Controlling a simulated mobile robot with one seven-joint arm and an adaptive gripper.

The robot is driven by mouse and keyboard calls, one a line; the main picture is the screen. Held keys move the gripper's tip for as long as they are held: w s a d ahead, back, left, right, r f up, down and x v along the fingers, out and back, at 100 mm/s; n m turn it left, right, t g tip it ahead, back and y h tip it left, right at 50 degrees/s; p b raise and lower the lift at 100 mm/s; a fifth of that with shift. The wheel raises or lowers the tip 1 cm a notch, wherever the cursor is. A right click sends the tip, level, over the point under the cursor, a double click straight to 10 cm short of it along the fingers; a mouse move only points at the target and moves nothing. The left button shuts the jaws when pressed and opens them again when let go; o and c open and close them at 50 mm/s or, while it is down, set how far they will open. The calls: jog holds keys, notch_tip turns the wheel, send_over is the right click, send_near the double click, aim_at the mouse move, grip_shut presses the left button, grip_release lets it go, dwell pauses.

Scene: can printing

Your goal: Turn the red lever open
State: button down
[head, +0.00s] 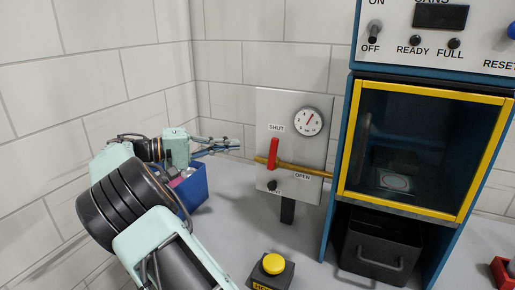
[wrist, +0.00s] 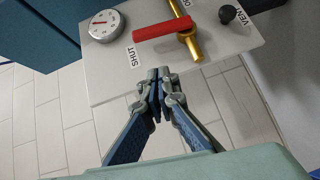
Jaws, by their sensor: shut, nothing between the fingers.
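The red lever (head: 273,154) is on a white panel (head: 316,152) and stands upright across a brass pipe (head: 304,171). Its free end points toward the SHUT label; the OPEN label is to its right along the pipe. In the wrist view, the red lever (wrist: 161,30) lies across the upper middle, with its free end by SHUT. My gripper (head: 238,144) is left of the lever and apart from it. In the wrist view, my gripper (wrist: 159,82) has its fingertips together, empty, just off the panel's edge and below the lever in the picture.
A round gauge (head: 309,121) and a black vent knob (head: 272,186) are on the panel. A blue bin (head: 194,188) with items stands beneath my arm. A yellow button (head: 273,264) is in front. A yellow-framed cabinet (head: 345,140) stands right of the panel.

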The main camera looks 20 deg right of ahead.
aim_at(273, 154)
jog(key=s+d, duration=0.2)
jog(key=d, duration=0.5)
jog(key=shift+s+f, duration=0.4)
jog(key=shift+f, duration=0.05)
jog(key=shift+s+d+r+m+y, duration=0.1)
jog(key=shift+s+d+m+y, duration=0.15)
jog(key=shift+m+y, duration=0.15)
jog(key=s+d+f+m+t+y+b, duration=0.2)
jog(key=s+d+m+t+y+b, duration=0.3)
jog(key=b, duration=1.4)
jog(key=m+t+y, duration=0.1)
jog(key=m+y, duration=0.1)
jog(key=y, duration=0.2)
jog(key=shift+s+d+f+y, duration=0.15)
jog(key=shift+s+d+y, duration=0.25)
